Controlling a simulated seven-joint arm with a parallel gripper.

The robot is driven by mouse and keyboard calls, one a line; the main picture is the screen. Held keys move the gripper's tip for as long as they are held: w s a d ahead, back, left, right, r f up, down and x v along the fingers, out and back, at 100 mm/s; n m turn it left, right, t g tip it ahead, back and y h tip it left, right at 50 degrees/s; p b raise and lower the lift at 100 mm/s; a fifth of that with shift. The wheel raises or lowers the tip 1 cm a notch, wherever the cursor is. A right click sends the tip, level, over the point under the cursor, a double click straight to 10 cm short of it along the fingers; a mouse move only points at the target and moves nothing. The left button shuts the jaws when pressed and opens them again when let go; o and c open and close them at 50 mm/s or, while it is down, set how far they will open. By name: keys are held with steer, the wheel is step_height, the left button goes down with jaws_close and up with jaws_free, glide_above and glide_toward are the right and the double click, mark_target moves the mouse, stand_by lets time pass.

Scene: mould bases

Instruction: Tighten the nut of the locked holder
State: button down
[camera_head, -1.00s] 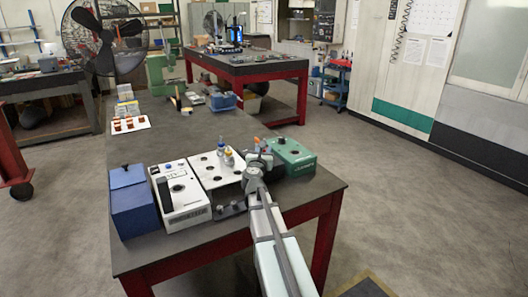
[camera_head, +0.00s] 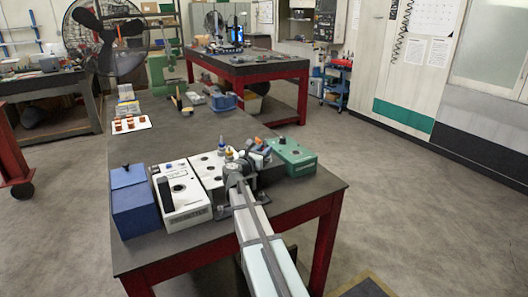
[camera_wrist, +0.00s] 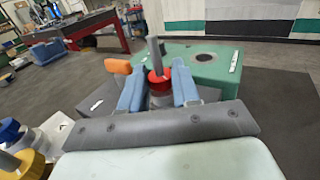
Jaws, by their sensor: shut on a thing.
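A holder with a red nut (camera_wrist: 159,76) and an upright grey shank (camera_wrist: 154,52) stands in the wrist view. My gripper (camera_wrist: 157,88) has its two blue fingers on either side of this holder, closed on it around the level of the red nut. An orange lever (camera_wrist: 118,66) sticks out to the left, beside the left finger. In the head view my gripper (camera_head: 258,158) is between the white plate and the green box, and it hides the red nut there. The holder's lower part is hidden behind my gripper's grey bracket.
A green box (camera_head: 290,152) stands just right of my gripper. A white plate with holes (camera_head: 207,168) carries a blue-ringed holder (camera_head: 222,145) and a yellow-ringed holder (camera_head: 229,155). A white machine (camera_head: 182,203) and a blue box (camera_head: 134,208) stand left.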

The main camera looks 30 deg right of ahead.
steer(key=shift+w+m+g+h, duration=0.1)
steer(key=shift+m+g+h, duration=0.25)
steer(key=shift+g, duration=0.25)
steer(key=c, duration=0.8)
jaws_free()
steer(key=shift+a, duration=0.1)
steer(key=v, duration=1.3)
steer(key=shift+s+a+r, duration=0.1)
steer(key=shift+s+a, duration=0.15)
steer(key=shift+a, duration=0.05)
